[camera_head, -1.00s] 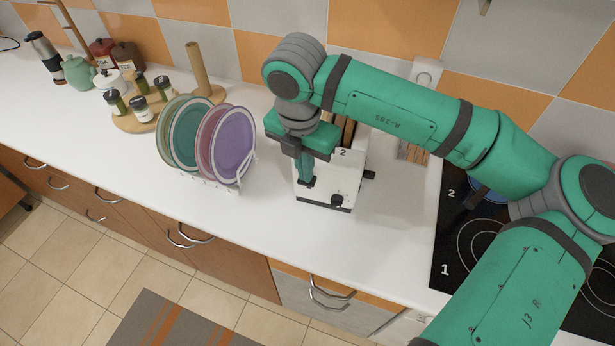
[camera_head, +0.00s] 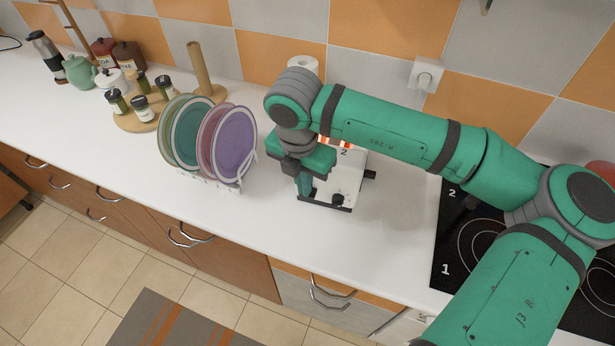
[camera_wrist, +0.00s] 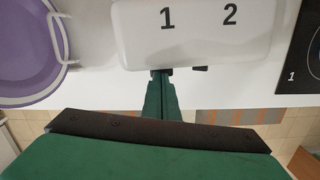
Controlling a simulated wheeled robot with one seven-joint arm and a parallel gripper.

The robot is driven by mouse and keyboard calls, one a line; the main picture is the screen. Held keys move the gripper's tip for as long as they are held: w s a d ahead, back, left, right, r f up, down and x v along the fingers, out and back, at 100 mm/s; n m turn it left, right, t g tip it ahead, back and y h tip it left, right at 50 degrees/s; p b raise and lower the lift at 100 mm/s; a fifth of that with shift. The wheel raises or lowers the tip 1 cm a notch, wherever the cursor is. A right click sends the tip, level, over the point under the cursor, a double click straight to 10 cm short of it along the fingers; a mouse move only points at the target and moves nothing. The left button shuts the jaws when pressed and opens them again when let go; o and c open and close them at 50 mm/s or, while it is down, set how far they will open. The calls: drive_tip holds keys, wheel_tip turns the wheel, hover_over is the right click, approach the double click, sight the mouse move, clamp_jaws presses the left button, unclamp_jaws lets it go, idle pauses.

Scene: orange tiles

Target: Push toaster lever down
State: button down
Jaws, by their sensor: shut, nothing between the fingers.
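The white toaster (camera_head: 345,178) stands on the counter, partly hidden behind my gripper and arm. Its slots glow orange (camera_head: 335,141) in the head view. A dark knob (camera_head: 337,199) is low on its front, and a dark lever (camera_head: 369,174) sticks out at its right. In the wrist view the toaster top (camera_wrist: 195,40) bears a 1 and a 2. My gripper (camera_head: 304,192) is shut and empty, pointing down at the toaster's front left. In the wrist view its fingertips (camera_wrist: 160,76) are at the toaster's front edge, below the 1; contact with the lever there cannot be told.
A rack of colored plates (camera_head: 215,145) stands left of the toaster. Spice jars on a round wooden board (camera_head: 142,118) are farther left. A black cooktop (camera_head: 465,240) is at the right. The counter front between rack and cooktop is clear.

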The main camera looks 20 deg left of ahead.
drive_tip(key=shift+s+a+r, duration=0.1)
drive_tip(key=shift+s+r, duration=0.1)
drive_tip(key=shift+s, duration=0.4)
drive_tip(key=shift+s+a+r, duration=0.1)
drive_tip(key=shift+s+r, duration=0.1)
drive_tip(key=shift+s, duration=0.35)
wheel_tip(320, 180, up, 11)
drive_tip(key=s, duration=0.1)
drive_tip(key=shift+f, duration=0.1)
idle(0.3)
